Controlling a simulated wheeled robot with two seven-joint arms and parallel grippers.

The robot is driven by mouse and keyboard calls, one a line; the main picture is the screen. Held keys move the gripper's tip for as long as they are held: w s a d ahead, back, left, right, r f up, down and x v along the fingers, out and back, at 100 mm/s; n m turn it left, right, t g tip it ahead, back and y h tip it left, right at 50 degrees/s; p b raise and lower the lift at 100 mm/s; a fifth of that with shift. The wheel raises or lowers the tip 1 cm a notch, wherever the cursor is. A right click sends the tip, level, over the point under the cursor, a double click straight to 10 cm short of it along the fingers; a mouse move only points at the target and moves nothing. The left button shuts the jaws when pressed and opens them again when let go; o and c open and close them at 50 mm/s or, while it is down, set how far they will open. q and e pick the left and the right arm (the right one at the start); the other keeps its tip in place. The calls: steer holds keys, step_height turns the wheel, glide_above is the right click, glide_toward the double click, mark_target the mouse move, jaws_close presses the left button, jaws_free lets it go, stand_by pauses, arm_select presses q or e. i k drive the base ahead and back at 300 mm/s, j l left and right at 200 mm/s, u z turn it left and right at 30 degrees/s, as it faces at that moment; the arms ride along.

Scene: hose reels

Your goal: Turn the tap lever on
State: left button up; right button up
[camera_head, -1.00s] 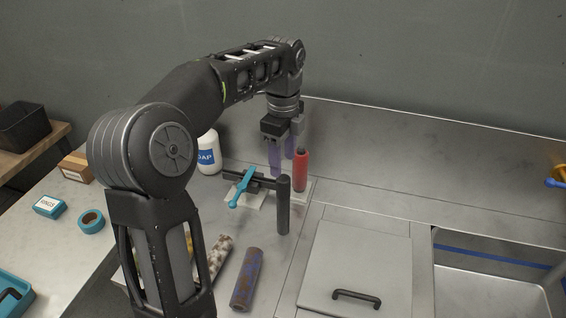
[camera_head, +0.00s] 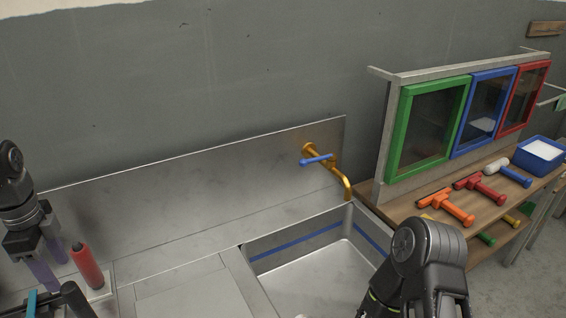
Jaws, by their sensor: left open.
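The brass tap (camera_head: 345,183) is fixed to the steel back panel above the sink, and its spout bends down toward the basin. Its blue lever (camera_head: 316,160) lies roughly sideways across the tap body. My left gripper (camera_head: 50,266) is at the far left, pointing down, with its purple fingers apart, beside a red bottle-like thing (camera_head: 87,265). It is far from the tap and holds nothing that I can see. My right arm shows at the lower right in front of the sink; its gripper is out of view.
The steel sink (camera_head: 318,268) with a blue line around its wall lies below the tap. Right of it, a wooden bench (camera_head: 401,190) holds several coloured tools, a blue bin (camera_head: 541,160) and a rack with green, blue and red frames (camera_head: 393,132). Space around the lever looks clear.

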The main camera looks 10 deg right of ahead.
mark_target(331, 157)
steer(key=i+l+z, duration=0.15)
steer(key=l, duration=0.25)
steer(key=i+l+z, duration=0.15)
steer(key=l, duration=0.25)
steer(key=i+l+z, duration=0.15)
steer(key=l, duration=0.25)
steer(key=i, duration=0.05)
